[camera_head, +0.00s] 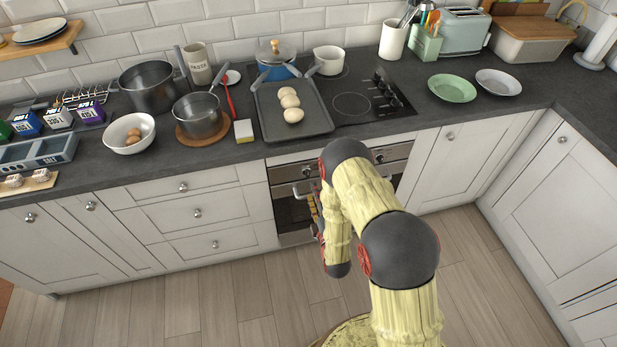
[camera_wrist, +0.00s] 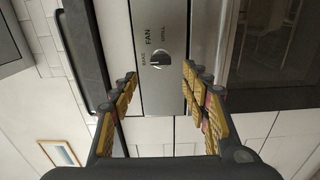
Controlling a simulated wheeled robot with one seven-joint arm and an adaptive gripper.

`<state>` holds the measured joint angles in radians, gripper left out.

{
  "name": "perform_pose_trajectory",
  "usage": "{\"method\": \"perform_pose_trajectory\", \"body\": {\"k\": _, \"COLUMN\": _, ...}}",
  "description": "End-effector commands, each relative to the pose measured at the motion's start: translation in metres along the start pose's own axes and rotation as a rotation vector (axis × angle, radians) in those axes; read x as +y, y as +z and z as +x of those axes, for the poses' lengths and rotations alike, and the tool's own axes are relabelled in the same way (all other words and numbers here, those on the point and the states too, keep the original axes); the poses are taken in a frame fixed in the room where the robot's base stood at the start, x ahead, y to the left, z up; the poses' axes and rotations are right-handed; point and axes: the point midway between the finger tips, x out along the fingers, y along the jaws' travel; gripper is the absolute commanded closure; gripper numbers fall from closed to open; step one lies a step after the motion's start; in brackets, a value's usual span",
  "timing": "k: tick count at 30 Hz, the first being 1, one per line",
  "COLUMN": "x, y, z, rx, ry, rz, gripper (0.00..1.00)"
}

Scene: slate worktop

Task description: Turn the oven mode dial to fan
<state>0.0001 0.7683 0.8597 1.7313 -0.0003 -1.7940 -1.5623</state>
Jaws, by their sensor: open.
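The oven mode dial (camera_wrist: 161,58) is a small dark round knob on the steel control panel (camera_wrist: 160,95). The wrist view shows the words BAKE, FAN and GRILL printed around it. Which word it points at is too small to tell. My gripper (camera_wrist: 160,73) is open, with its yellow-padded fingers to either side of the dial in that view and nothing between them. Whether the fingertips touch the dial cannot be told. In the head view, my arm hides much of the oven (camera_head: 290,215) and most of the gripper.
A dark bar (camera_wrist: 84,50) runs along the panel's left side in the wrist view, and dark glass (camera_wrist: 262,45) lies on the right. White drawers and cupboards flank the oven.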

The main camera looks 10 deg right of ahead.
Motion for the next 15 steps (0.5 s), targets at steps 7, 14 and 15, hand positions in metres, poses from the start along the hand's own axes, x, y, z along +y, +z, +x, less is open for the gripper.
{"method": "perform_pose_trajectory", "body": {"k": 7, "x": -0.002, "y": 0.0, "z": 0.026, "rx": 0.0, "ry": -0.002, "rz": -0.011, "gripper": 0.53}}
{"method": "perform_pose_trajectory", "body": {"k": 14, "x": -0.003, "y": 0.0, "z": 0.06, "rx": 0.0, "ry": -0.003, "rz": -0.009, "gripper": 0.53}}
{"method": "perform_pose_trajectory", "body": {"k": 15, "x": -0.003, "y": 0.0, "z": 0.065, "rx": 0.0, "ry": -0.003, "rz": -0.009, "gripper": 0.53}}
